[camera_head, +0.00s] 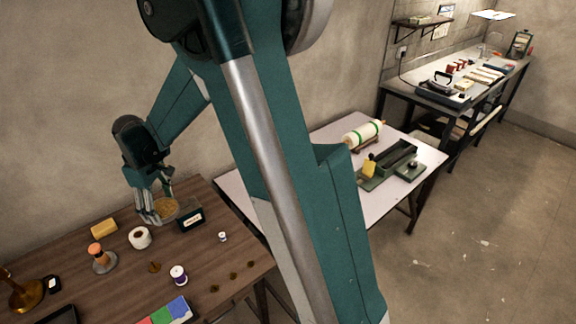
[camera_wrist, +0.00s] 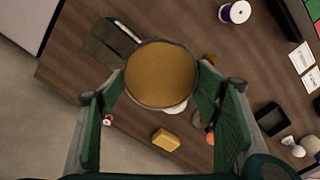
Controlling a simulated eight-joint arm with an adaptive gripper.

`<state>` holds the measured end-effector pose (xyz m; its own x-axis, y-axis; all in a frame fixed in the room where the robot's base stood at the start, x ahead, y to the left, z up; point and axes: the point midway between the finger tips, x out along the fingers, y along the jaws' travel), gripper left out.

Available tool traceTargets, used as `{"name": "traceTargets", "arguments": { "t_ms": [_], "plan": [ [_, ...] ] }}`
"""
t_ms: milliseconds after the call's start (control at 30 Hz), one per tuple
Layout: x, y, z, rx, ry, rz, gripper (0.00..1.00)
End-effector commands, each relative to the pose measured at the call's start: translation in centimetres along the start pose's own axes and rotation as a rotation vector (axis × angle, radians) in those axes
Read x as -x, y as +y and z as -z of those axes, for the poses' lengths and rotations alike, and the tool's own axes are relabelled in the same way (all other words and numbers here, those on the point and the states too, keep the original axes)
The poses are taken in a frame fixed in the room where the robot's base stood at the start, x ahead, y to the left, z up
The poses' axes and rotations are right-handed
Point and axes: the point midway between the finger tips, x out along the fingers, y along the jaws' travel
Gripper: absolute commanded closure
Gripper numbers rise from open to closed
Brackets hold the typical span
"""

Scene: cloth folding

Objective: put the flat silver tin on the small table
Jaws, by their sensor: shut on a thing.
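The flat silver tin (camera_wrist: 160,74) is round, with a thin grey metal rim and a golden-brown face, in the wrist view. It also shows at the fingers in the head view (camera_head: 166,207). My gripper (camera_wrist: 158,88) is shut on the tin, with a finger on each side of it. The tin covers part of the white roll (camera_wrist: 176,107) and appears held above the wooden table (camera_head: 122,273). A smaller pale-topped table (camera_head: 233,186) stands to the right in the head view, partly hidden by my arm. Its pale corner shows at upper left in the wrist view (camera_wrist: 26,22).
A dark labelled box (camera_head: 191,219) stands close beside the tin. A yellow block (camera_head: 104,228), an orange-topped item (camera_head: 99,256) and a purple spool (camera_head: 179,275) lie nearby. The pale table's far part holds a white roller (camera_head: 362,136) and a green device (camera_head: 392,163).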

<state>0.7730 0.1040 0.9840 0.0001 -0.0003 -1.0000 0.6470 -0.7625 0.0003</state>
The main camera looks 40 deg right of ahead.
Motion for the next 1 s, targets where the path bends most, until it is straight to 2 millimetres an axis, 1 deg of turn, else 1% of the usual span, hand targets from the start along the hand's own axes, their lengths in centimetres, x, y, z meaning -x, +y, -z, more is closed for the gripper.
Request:
{"name": "traceTargets", "arguments": {
  "t_ms": [33, 100, 367, 567, 700, 1000],
  "plan": [
    [-0.1, 1.4, -0.7, -0.030, 0.000, 0.000, 0.55],
    [-0.1, 3.0, -1.5, -0.068, 0.000, 0.000, 0.55],
    [-0.1, 9.0, -5.0, -0.214, 0.000, 0.000, 0.55],
    [-0.1, 13.4, -8.2, -0.326, 0.000, 0.000, 0.55],
    [-0.1, 16.4, -10.6, -0.404, 0.000, 0.000, 0.55],
    [0.0, 22.3, -16.2, -0.572, 0.000, 0.000, 0.55]
  ]
}}
